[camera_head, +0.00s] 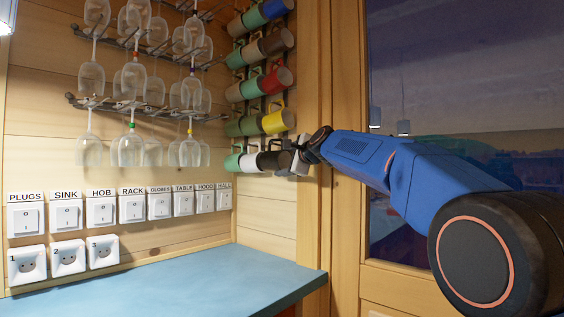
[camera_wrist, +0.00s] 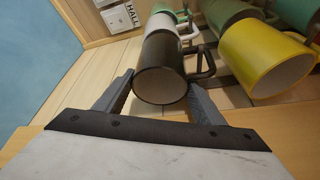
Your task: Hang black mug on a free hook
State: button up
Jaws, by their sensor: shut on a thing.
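The black mug (camera_head: 268,161) is at the right end of the bottom mug row in the head view, beside a white mug (camera_head: 249,162). In the wrist view the black mug (camera_wrist: 160,78) lies between the two fingers of my gripper (camera_wrist: 161,98), its open mouth toward the camera and its handle to the right. My gripper (camera_head: 296,156) is shut on the mug. The white mug (camera_wrist: 160,27) shows just behind it. Whether the black mug's handle is on a hook cannot be told; the hooks there are hidden.
Several mugs hang in rows above, with a yellow mug (camera_wrist: 265,58) close to the black one's handle. Stemmed glasses (camera_head: 132,150) hang on racks at left. Labelled switches (camera_head: 101,211) line the wall over a blue counter (camera_head: 190,280). A window (camera_head: 455,110) is at right.

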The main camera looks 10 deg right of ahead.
dwell(0.3)
jog(key=o, duration=1.4)
jog(key=shift+c, duration=0.2)
jog(key=v, duration=0.7)
dwell(4.1)
jog(key=shift+x, duration=1.4)
